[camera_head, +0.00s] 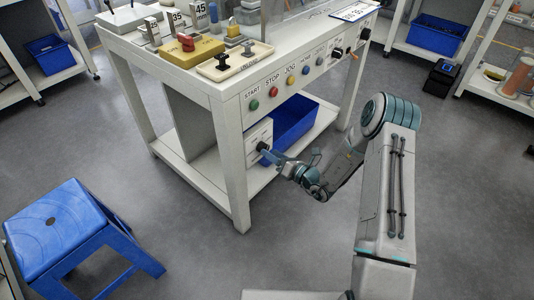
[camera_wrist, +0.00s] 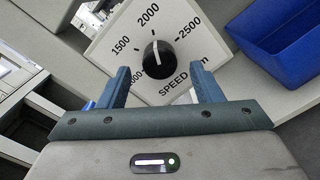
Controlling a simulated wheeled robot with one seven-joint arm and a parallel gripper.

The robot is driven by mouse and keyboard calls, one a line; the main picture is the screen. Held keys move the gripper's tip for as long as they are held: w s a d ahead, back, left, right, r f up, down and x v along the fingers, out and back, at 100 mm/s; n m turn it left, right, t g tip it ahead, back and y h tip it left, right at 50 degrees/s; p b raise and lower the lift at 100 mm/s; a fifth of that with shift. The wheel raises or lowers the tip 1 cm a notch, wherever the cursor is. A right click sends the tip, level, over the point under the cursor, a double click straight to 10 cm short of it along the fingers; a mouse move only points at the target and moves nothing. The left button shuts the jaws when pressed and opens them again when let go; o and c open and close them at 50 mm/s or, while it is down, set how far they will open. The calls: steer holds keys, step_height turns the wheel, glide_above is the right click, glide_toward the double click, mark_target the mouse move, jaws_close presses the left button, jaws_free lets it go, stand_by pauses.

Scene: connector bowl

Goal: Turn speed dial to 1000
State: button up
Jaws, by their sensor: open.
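The speed dial (camera_wrist: 157,58) is a round black knob on a white plate (camera_wrist: 185,20) marked SPEED, with 1500, 2000 and 2500 readable. Its white pointer line points toward 2000. The label at the lower left shows only its last zeros, the rest hidden by a finger. My gripper (camera_wrist: 161,70) is open, its two blue fingers seen on either side of the knob with gaps. I cannot tell how far the tips are from the plate. In the head view, my gripper (camera_head: 273,155) is at the dial (camera_head: 262,146), low on the workbench's front.
A blue bin (camera_head: 292,122) stands right of the dial plate on the lower shelf. Above, the workbench front (camera_head: 240,106) carries a row of buttons, including green (camera_head: 254,105) and red (camera_head: 273,92). A blue stool (camera_head: 60,225) stands at left. The floor between is clear.

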steer(key=shift+x, duration=1.5)
steer(key=shift+c, duration=0.3)
steer(key=c, duration=0.9)
